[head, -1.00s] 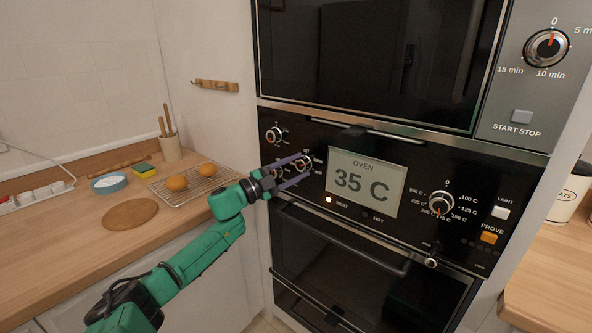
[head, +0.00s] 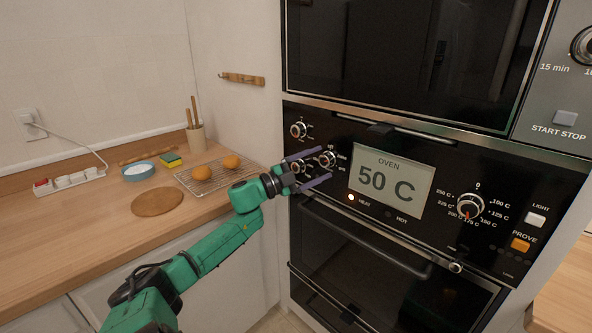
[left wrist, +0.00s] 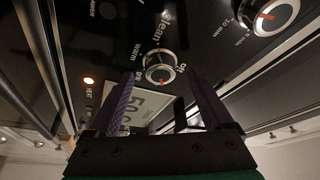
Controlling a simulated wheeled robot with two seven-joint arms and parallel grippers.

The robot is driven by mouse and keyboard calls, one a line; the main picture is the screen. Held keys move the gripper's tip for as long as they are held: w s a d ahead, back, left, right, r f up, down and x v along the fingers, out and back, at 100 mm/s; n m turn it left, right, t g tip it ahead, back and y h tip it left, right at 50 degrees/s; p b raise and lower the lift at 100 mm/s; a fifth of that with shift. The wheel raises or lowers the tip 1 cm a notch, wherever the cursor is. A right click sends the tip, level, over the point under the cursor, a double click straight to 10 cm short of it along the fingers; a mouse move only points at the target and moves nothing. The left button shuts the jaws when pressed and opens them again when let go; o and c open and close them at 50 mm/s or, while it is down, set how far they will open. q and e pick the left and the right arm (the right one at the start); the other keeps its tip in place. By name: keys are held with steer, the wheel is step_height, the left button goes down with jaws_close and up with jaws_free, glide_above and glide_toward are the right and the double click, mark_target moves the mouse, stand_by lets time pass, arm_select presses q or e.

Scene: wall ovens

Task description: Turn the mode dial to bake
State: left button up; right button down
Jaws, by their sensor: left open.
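The mode dial (head: 327,158) is a round silver-rimmed knob on the black oven panel, left of the display. In the left wrist view the dial (left wrist: 159,67) has a red mark at its lower edge, with words such as "clean" and "warm" printed around it. I cannot read which label the mark meets. My left gripper (head: 323,163) is open in front of the dial, with one finger above and one below. In the left wrist view the dial shows beyond the two fingers, apparently not gripped. My right gripper is not in view.
The oven display (head: 391,181) reads 50 C, with a lit HEAT lamp below it. Other dials are a timer dial (head: 299,130) above left and a temperature dial (head: 469,206) at right. The oven door handle (head: 370,238) juts out below. A wooden counter (head: 100,225) is at left.

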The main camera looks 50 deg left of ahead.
arm_select(q)
steer(key=b+v, duration=0.1)
steer(key=v, duration=1.2)
steer(key=shift+s, duration=0.35)
steer(key=shift+a, duration=0.2)
steer(key=s+a+f+n+g+y, duration=0.1)
steer(key=a+f+n+y, duration=0.35)
steer(key=f, duration=0.65)
steer(key=s+a+f+n+g+y, duration=0.25)
steer(key=f+n+y, duration=0.2)
steer(key=f, duration=0.55)
steer(key=s+d+f+n+g, duration=0.1)
steer(key=s+f+n+g, duration=0.25)
steer(key=f, duration=1.25)
steer(key=s+d+f+n+g, duration=0.1)
steer(key=s+d+f+g, duration=0.15)
steer(key=f, duration=0.35)
steer(key=s+d+f+g, duration=0.1)
steer(key=s+d+f, duration=0.3)
steer(key=f, duration=0.2)
steer(key=s+d+f+g+h, duration=0.1)
steer(key=s+d+f+g, duration=0.3)
steer(key=s+d+f, duration=0.4)
steer(key=s+d+f+g+h+p, duration=0.1)
steer(key=s+d+f+g, duration=0.2)
steer(key=s+d+f, duration=0.5)
steer(key=s+d, duration=0.3)
steer(key=d, duration=0.3)
steer(key=shift+d+g+h, duration=0.35)
steer(key=shift+h, duration=0.05)
